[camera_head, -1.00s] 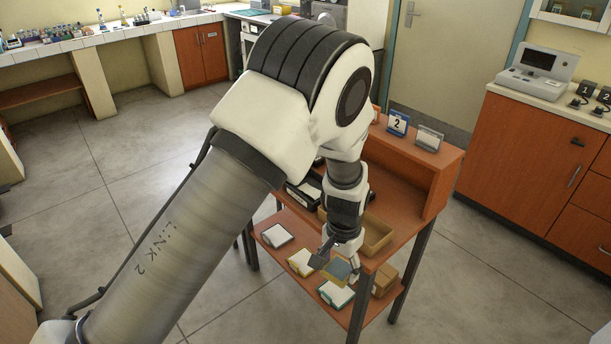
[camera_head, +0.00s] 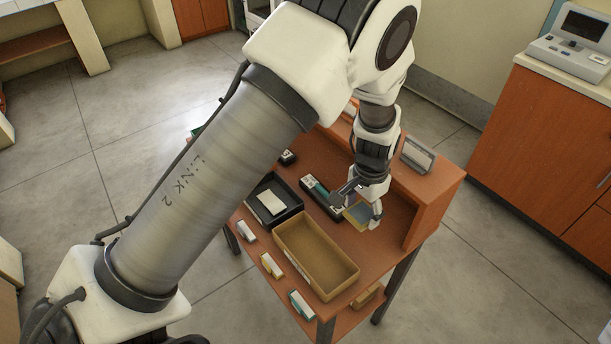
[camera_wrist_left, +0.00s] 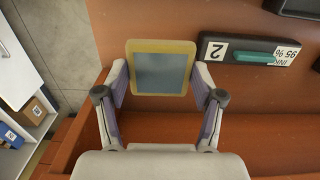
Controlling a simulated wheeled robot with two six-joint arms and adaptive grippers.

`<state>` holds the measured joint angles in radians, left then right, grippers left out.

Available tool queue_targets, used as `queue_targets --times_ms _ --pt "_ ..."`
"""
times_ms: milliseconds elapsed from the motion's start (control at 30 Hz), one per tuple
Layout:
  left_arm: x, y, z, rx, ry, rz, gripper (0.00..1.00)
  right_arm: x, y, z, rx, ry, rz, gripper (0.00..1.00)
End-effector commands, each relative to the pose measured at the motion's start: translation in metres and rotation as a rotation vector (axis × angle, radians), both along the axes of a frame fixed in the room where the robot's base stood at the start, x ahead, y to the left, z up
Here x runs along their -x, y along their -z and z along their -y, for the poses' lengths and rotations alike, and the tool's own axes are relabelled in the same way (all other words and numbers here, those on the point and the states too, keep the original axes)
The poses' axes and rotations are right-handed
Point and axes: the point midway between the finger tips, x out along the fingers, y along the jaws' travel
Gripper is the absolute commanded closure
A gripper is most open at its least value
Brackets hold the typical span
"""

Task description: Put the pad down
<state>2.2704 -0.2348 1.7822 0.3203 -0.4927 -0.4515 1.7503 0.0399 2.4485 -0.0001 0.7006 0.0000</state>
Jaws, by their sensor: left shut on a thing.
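The pad (camera_wrist_left: 161,68) is a small square with a pale yellow rim and a blue-grey middle. My left gripper (camera_wrist_left: 160,90) is shut on it, with one finger at each side edge. In the head view the pad (camera_head: 358,214) is partly hidden by the left gripper (camera_head: 358,208), over the right part of the wooden table top (camera_head: 392,238). I cannot tell whether the pad touches the table. My right gripper is not in view.
A tan open box (camera_head: 318,277) stands left of the pad. A black tray (camera_head: 288,216) with a white card lies farther left. A dark box marked 2 (camera_wrist_left: 225,50) is close beside the pad. A raised ledge (camera_head: 432,190) bounds the table's right.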

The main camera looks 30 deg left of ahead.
Motion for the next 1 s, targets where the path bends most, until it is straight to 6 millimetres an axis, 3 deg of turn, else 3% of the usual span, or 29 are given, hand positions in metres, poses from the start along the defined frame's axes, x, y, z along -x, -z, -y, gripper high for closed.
queue_targets --times_ms 200,500,900,933,967,1000 --pt "0.002 0.043 0.0 0.001 0.0 -0.007 0.51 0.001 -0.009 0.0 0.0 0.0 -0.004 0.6" --pt "0.002 0.092 0.0 0.001 -0.001 -0.004 0.51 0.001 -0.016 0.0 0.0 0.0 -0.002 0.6" --pt "0.002 0.101 0.0 0.0 0.0 -0.002 0.55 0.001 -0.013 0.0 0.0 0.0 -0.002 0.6" --pt "0.002 0.1 0.0 0.001 0.0 -0.001 0.22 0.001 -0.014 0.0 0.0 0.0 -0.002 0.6" --pt "0.002 0.1 0.0 0.001 0.0 -0.001 0.11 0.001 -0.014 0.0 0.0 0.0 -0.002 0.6" --pt "0.002 0.1 0.0 0.0 0.0 -0.002 0.07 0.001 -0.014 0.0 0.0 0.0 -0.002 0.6"
